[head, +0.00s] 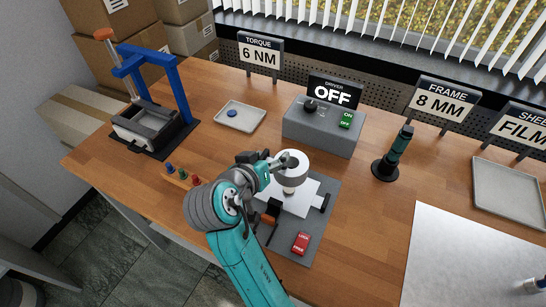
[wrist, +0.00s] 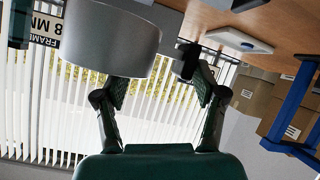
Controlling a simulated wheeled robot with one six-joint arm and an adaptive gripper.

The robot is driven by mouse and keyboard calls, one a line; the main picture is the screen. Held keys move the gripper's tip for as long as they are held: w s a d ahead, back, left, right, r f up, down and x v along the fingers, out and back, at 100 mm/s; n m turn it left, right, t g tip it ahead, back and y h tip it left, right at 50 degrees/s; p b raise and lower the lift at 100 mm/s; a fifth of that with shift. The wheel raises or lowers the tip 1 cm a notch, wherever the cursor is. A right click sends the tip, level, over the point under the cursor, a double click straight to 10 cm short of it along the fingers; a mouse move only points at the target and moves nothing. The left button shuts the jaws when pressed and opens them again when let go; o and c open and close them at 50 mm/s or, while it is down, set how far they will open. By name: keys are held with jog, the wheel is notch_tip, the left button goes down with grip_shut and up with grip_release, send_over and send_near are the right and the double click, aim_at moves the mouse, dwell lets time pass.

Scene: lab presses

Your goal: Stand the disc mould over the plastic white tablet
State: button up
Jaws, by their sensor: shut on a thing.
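The disc mould, a pale grey-white ring-like cylinder (head: 292,172), is in my gripper (head: 276,163). It appears raised above a white square sheet (head: 308,192) on a dark grey base.
The grey base (head: 322,222) carries a red block (head: 301,242) and a black handle. Behind stands a driver box (head: 322,130) reading OFF. A tray with a blue disc (head: 240,117), a blue-framed press (head: 150,100) and small tools are left; a green driver (head: 396,155) stands right.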

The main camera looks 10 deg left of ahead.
jog(key=shift+f, duration=2.8)
jog(key=shift+f, duration=0.95)
jog(key=o, duration=1.8)
jog(key=shift+c, duration=0.2)
jog(key=shift+f, duration=0.1)
jog(key=v, duration=1.2)
